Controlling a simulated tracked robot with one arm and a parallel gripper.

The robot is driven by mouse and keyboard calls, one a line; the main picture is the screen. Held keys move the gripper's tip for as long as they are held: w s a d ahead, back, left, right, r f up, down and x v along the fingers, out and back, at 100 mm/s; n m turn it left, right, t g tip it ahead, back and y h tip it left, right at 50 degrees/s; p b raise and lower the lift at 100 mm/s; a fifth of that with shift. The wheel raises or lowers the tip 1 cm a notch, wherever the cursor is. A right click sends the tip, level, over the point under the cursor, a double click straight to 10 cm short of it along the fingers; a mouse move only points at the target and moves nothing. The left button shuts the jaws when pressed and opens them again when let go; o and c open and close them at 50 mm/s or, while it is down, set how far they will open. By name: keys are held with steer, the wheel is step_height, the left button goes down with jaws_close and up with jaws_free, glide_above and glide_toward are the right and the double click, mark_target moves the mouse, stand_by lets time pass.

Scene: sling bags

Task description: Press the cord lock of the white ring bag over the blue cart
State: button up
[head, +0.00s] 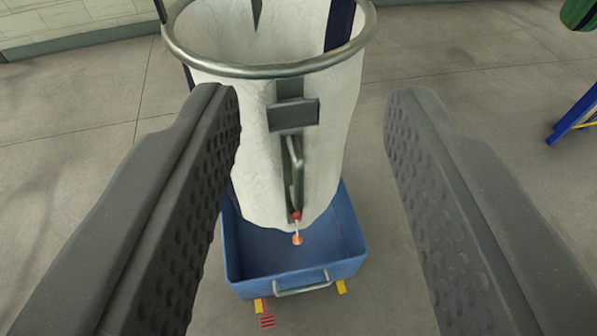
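The white ring bag (336,128) hangs upright with its metal ring (271,68) at the top and its open mouth towards me. A dark strap with a buckle-like plate (293,115) runs down its front, with a grey handle-like loop below it. Near the bag's bottom is a small red piece (296,215), with a short pale cord down to an orange piece (297,239); which one is the cord lock I cannot tell. The blue cart (262,269) stands under the bag. My gripper (314,95) is open and empty, its two fingers nearer to me, on either side of the bag in the picture.
Yellow marks and a small red grating-like mark (267,322) lie on the floor before the cart. A blue frame (577,115) stands at the right edge, with a green object (579,13) above it. A pale wall is at the upper left. Grey floor around the cart is clear.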

steer(key=shift+c, duration=0.3)
jaws_close()
stand_by(1.7)
